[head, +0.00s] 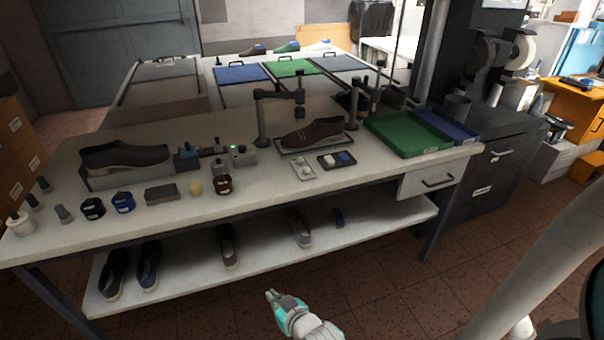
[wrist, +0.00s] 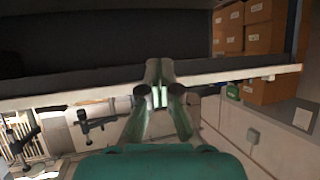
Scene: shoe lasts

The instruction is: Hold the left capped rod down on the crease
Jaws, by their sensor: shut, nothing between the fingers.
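A dark brown shoe (head: 312,133) lies on a plate (head: 285,151) on the workbench, under a stand. The stand's left post (head: 263,122) carries a dark arm, and a short rod with a dark cap (head: 299,88) stands upright at its end, above the shoe. A second post (head: 352,105) with dark parts stands just right of it. I cannot make out a crease on the shoe or whether the rod touches it. My gripper (head: 272,296) is shut and empty, low in front of the bench and well apart from the rod. Its closed fingers also show in the wrist view (wrist: 159,97).
Another shoe (head: 125,158) sits on a block at the left of the bench (head: 250,188). Several jars and small parts line the left front. A green tray (head: 408,134) is at the right. Shoes stand on the lower shelf (head: 265,255). The floor before the bench is clear.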

